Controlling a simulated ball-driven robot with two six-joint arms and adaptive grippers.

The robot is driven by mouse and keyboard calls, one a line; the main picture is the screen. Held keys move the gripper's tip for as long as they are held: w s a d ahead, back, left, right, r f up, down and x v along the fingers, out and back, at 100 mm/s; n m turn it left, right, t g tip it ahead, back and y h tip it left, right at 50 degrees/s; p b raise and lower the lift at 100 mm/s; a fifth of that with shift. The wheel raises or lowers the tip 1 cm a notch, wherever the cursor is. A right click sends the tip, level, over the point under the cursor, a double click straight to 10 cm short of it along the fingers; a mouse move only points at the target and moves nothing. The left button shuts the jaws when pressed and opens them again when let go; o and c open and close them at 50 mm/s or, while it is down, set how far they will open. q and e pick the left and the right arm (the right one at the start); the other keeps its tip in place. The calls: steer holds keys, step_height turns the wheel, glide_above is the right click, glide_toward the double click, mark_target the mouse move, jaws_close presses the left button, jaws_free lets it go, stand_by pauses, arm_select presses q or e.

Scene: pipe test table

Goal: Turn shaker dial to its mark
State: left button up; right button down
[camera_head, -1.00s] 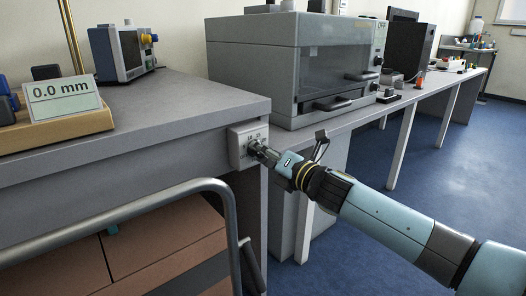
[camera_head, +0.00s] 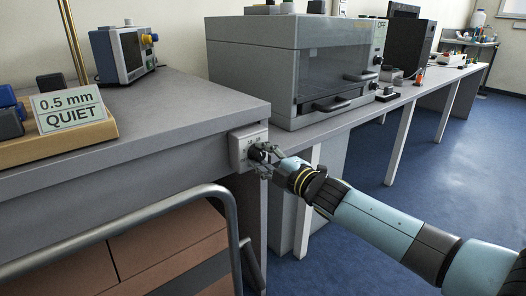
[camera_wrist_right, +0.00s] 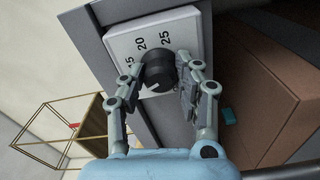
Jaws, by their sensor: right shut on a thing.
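The shaker dial (camera_wrist_right: 157,74) is a black round knob with a white pointer line on a pale plate (camera_wrist_right: 185,27). The numbers 15, 20 and 25 show around it. The pointer is turned toward the picture's lower left, past the 15 side; a target mark cannot be made out. In the head view the plate (camera_head: 236,148) is on the bench's front corner. My right gripper (camera_wrist_right: 162,71) has one finger on each side of the dial and is shut on it. It also shows in the head view (camera_head: 263,155), hiding most of the dial. My left gripper is out of view.
A sign (camera_head: 68,108) reading "0.5 mm QUIET" stands on a wooden base (camera_head: 52,143) on the bench. A grey oven-like box (camera_head: 255,68) stands behind the dial. A cart with a curved metal rail (camera_head: 140,209) and brown boxes is at the front left.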

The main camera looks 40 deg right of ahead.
steer(key=m+p, duration=0.2)
steer(key=m, duration=0.1)
steer(key=shift+r+m, duration=0.1)
steer(key=shift+m, duration=0.3)
steer(key=m+p, duration=0.2)
steer(key=m, duration=0.1)
steer(key=shift+m, duration=0.3)
steer(key=m+p, duration=0.1)
steer(key=m, duration=0.2)
steer(key=shift+m, duration=0.3)
steer(key=m+p, duration=0.1)
steer(key=m, duration=0.2)
steer(key=shift+m+p, duration=0.3)
steer(key=m+p, duration=0.1)
steer(key=m, duration=0.5)
steer(key=shift+f+p, duration=0.2)
steer(key=shift+p, duration=0.15)
steer(key=m+p, duration=0.1)
steer(key=m, duration=0.5)
steer(key=shift+s+a+f, duration=0.1)
steer(key=shift+m, duration=0.3)
steer(key=c, duration=0.9)
jaws_free()
steer(key=shift+c, duration=0.2)
